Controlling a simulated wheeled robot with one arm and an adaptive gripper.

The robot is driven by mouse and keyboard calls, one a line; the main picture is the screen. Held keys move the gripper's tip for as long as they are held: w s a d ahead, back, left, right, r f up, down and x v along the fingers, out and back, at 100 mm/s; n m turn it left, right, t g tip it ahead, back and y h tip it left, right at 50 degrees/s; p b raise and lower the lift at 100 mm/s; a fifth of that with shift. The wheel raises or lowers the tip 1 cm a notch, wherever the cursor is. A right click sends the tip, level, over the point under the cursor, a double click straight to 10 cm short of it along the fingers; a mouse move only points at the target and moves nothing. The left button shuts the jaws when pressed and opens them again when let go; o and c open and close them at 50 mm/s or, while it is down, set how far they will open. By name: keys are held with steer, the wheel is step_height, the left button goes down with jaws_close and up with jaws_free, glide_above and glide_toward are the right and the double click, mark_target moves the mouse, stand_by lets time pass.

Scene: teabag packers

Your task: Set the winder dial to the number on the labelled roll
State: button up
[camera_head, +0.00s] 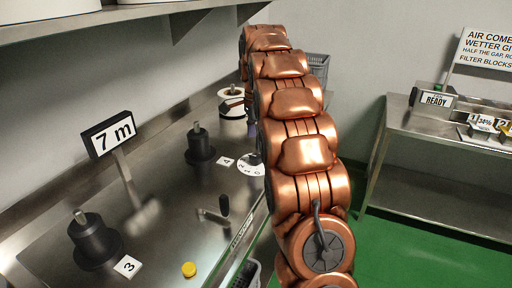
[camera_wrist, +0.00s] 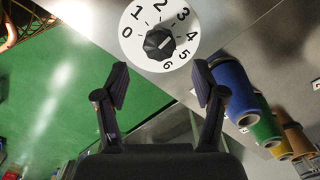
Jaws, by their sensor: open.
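The winder dial (camera_wrist: 133,45) is a white disc with the numbers 0 to 6 in the wrist view. In the head view the dial (camera_head: 249,160) is partly hidden behind my arm. A white roll with a dark band (camera_head: 231,106) stands at the back of the bench. I cannot read a number on it.
A "7 m" sign (camera_head: 112,134), black spindles (camera_head: 200,150) with cards 3 and 4, a crank handle (camera_head: 222,207) and a yellow button (camera_head: 189,269) are on the steel bench. Blue (camera_wrist: 232,88), green and brown spools lie right in the wrist view. A side table (camera_head: 430,125) stands right.

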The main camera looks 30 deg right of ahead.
mark_target(255, 157)
steer(key=shift+r, duration=2.9)
steer(key=s+a+n+p, duration=0.1)
steer(key=s+a+n, duration=0.9)
steer(key=s+a, duration=0.45)
steer(key=s+a+f+n, duration=0.3)
steer(key=s, duration=0.5)
steer(key=s+a+f+n+g, duration=0.1)
steer(key=s+a+f+n, duration=0.2)
steer(key=s, duration=0.4)
steer(key=s+a+f+n+p, duration=0.1)
steer(key=s+a+f+n, duration=0.2)
steer(key=s, duration=0.5)
step_height(255, 157, down, 2)
steer(key=shift+s+a+f+n+g, duration=0.15)
steer(key=shift+s+n+g, duration=0.2)
steer(key=shift+n, duration=0.55)
